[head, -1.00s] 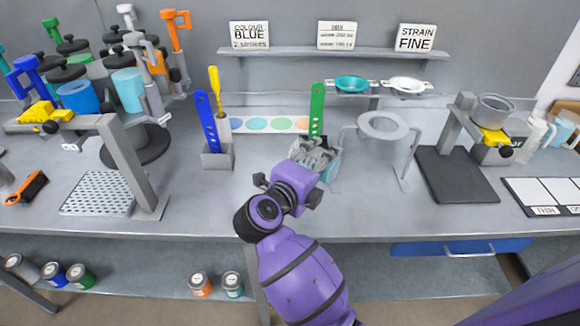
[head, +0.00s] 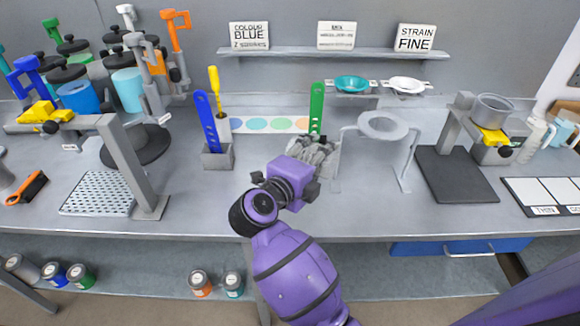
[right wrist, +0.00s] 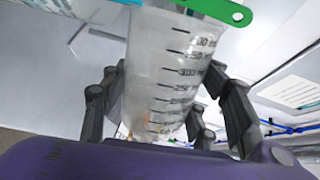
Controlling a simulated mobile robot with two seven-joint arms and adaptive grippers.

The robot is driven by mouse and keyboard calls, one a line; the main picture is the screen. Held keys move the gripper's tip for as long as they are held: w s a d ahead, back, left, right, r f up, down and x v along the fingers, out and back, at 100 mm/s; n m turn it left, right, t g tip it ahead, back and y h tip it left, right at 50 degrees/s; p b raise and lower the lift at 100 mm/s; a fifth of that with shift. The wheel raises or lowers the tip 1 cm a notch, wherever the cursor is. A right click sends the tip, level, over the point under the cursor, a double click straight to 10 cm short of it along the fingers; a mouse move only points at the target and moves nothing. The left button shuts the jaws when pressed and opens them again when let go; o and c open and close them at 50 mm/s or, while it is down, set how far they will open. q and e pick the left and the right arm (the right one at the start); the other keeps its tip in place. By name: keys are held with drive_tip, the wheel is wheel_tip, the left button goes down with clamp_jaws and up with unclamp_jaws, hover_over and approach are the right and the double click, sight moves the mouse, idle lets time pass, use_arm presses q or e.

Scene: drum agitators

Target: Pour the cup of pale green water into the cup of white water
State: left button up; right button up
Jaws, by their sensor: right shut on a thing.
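My right gripper (head: 314,153) is over the middle of the bench, in front of the green stick. In the right wrist view its fingers (right wrist: 168,88) stand on both sides of a clear, graduated cup (right wrist: 178,65) and are shut on it. The cup looks whitish and see-through; I cannot tell the colour of any water in it. I cannot make out a cup of pale green water or one of white water in the head view. My left gripper is not in view.
The upright green stick (head: 317,108) is close behind my right gripper. A grey ring stand (head: 383,125) is to its right, and a grey holder (head: 217,157) with a blue stick (head: 207,122) to its left. The bench front (head: 360,215) is clear.

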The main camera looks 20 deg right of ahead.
drive_tip(key=shift+a+f, duration=0.15)
drive_tip(key=shift+f, duration=0.25)
drive_tip(key=f+m, duration=0.1)
drive_tip(key=s+d+f+m, duration=0.1)
drive_tip(key=shift+s+m+t+y, duration=0.1)
drive_tip(key=shift+m+t+y, duration=0.2)
drive_tip(key=shift+m, duration=0.1)
drive_tip(key=shift+s+d, duration=0.1)
drive_tip(key=shift+d, duration=0.1)
drive_tip(key=shift+f, duration=0.1)
